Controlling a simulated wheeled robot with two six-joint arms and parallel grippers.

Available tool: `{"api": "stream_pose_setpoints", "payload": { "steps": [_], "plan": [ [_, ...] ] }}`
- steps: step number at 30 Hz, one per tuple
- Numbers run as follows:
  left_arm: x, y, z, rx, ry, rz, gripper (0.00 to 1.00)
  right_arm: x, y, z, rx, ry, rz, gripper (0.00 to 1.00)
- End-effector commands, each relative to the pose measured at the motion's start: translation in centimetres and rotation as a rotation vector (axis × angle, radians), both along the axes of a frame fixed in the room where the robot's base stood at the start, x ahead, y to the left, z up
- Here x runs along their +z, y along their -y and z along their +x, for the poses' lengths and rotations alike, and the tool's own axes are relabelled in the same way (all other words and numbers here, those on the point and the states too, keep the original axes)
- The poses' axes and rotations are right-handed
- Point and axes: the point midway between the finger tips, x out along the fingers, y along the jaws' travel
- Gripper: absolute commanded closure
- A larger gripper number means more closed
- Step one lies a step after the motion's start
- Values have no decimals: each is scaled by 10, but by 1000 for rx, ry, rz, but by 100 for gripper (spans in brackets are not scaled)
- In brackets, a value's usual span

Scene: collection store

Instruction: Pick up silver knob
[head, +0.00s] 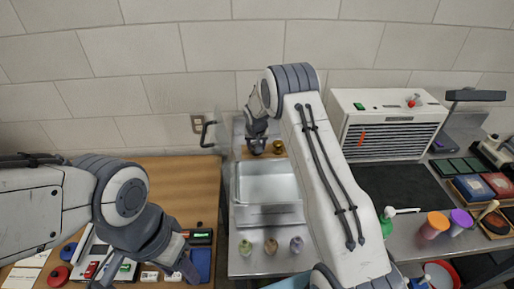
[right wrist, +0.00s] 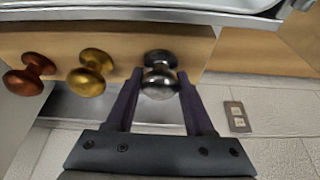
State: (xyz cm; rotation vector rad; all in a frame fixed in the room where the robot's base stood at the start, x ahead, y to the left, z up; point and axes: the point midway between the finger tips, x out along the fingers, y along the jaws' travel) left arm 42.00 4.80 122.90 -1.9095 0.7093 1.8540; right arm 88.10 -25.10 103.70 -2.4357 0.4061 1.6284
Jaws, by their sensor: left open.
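The silver knob (right wrist: 160,78) is a shiny dark-silver ball at the right end of a row on a wooden strip (right wrist: 120,45) in the right wrist view. My right gripper (right wrist: 160,74) has one finger on each side of it; I cannot tell whether they press on it. The knob appears still at the strip. In the head view my right gripper (head: 257,146) points down at the back, and I cannot make out the silver knob there. My left gripper (head: 148,276) is open at the bottom left, over the wooden table, far from the knobs.
A gold knob (right wrist: 90,73) and a copper knob (right wrist: 28,74) sit left of the silver one. A metal tray (head: 268,184) stands before my right gripper. A white vented machine (head: 390,125) is to the right. Small items crowd the table (head: 185,185) near my left gripper.

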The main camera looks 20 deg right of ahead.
Motion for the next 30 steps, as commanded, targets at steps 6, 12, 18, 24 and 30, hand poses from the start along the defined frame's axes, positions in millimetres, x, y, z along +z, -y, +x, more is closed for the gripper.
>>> {"api": "stream_pose_setpoints", "payload": {
  "steps": [6,12,18,24,30],
  "plan": [
    [0,0,0,0,0,0,50,1,0,1,0,2,-1,100],
    [-3,0,0,0,0,0,50,4,0,1,0,4,-1,100],
    [-18,0,0,2,0,0,50,24,0,2,0,8,0,100],
    [-41,0,0,6,-1,0,50,54,13,-25,-3,4,-1,100],
    [-58,0,0,8,-1,0,50,81,30,-63,-2,6,-1,100]
  ]
}}
